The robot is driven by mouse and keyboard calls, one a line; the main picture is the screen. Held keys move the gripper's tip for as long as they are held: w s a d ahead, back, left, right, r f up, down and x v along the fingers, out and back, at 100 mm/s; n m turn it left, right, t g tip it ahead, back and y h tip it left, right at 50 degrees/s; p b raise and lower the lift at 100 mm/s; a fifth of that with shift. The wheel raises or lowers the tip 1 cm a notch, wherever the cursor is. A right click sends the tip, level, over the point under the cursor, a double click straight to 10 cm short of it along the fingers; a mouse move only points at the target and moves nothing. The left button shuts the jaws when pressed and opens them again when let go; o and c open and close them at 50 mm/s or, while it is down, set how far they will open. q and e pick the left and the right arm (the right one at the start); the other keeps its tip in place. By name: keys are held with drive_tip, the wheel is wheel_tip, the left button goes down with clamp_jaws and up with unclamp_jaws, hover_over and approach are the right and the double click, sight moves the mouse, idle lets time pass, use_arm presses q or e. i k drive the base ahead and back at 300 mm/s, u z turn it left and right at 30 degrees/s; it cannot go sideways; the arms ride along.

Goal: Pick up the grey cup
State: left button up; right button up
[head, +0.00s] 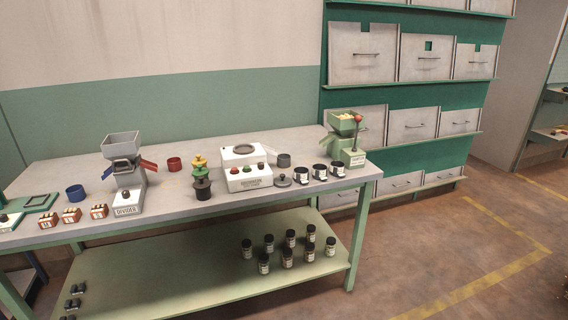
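A small dark grey cup (284,160) stands upright on the workbench, right of the white machine and behind the row of dark labelled cups. A red cup (174,164) and a blue cup (76,193) stand farther left on the same bench. Neither of my grippers shows in the head view.
The bench top (345,189) also holds a grey hopper machine (128,185), a white machine (247,178), a stack of coloured pieces (202,180), a flat grey lidded item (283,181), labelled dark cups (320,170) and a green hopper (345,145). Jars (287,258) fill part of the lower shelf.

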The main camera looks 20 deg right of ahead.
sight(283, 160)
drive_tip(key=z, duration=1.6)
drive_tip(key=i, duration=1.2)
